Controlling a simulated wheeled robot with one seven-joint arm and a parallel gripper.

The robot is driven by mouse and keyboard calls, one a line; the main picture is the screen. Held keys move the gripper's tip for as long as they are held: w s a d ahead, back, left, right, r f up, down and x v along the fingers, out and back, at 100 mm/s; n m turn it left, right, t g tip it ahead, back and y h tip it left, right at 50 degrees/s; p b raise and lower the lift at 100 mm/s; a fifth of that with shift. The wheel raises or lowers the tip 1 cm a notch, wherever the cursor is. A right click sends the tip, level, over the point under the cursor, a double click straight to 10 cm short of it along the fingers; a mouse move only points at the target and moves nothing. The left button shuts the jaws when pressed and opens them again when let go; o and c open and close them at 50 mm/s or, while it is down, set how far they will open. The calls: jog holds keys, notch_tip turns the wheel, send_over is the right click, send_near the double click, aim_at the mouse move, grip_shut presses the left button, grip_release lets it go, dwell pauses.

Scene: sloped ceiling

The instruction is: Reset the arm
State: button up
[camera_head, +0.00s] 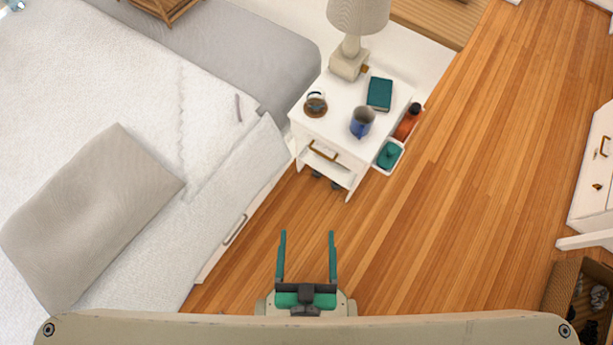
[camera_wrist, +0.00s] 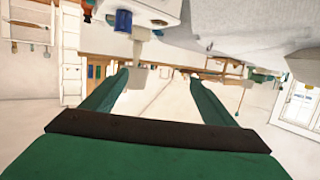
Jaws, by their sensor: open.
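My gripper (camera_head: 307,252) shows at the bottom middle of the head view, just in front of my own body. Its two green fingers are parallel and wide apart, with nothing between them. In the wrist view the gripper (camera_wrist: 160,92) also shows open and empty, with its fingers reaching away over a dark bar. The gripper is over the wooden floor (camera_head: 450,190), short of the nightstand and apart from it.
A white nightstand (camera_head: 330,128) ahead holds a lamp (camera_head: 350,50), a blue mug (camera_head: 362,122) and a teal book (camera_head: 379,94). A bed (camera_head: 110,85) fills the left. A wooden crate (camera_head: 563,290) and white drawers (camera_head: 592,180) stand right. Floor between is clear.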

jog(key=shift+s+r, duration=0.6)
jog(key=shift+r, duration=0.1)
jog(key=shift+a, duration=0.1)
jog(key=shift+c, duration=0.5)
